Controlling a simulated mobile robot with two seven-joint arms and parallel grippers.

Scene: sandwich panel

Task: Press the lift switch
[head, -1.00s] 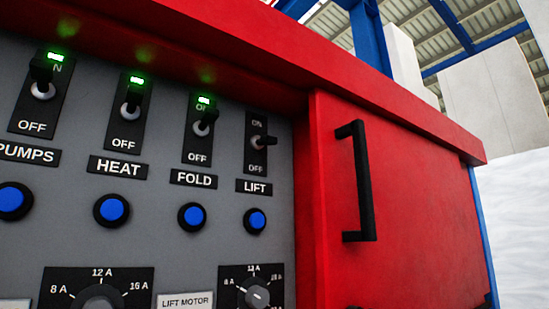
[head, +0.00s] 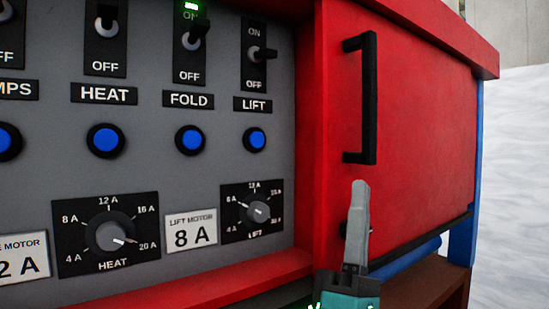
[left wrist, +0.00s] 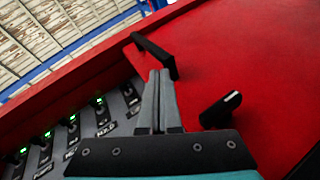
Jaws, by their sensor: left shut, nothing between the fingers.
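My right gripper is not in view.
The red door (head: 420,130) has a black bar handle (head: 369,100) close above my left fingertips. A black latch (left wrist: 220,109) sits beside the fingers. Left of the door are the fold switch (head: 194,36), blue buttons and dials. A red ledge (head: 215,282) juts out below the panel.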

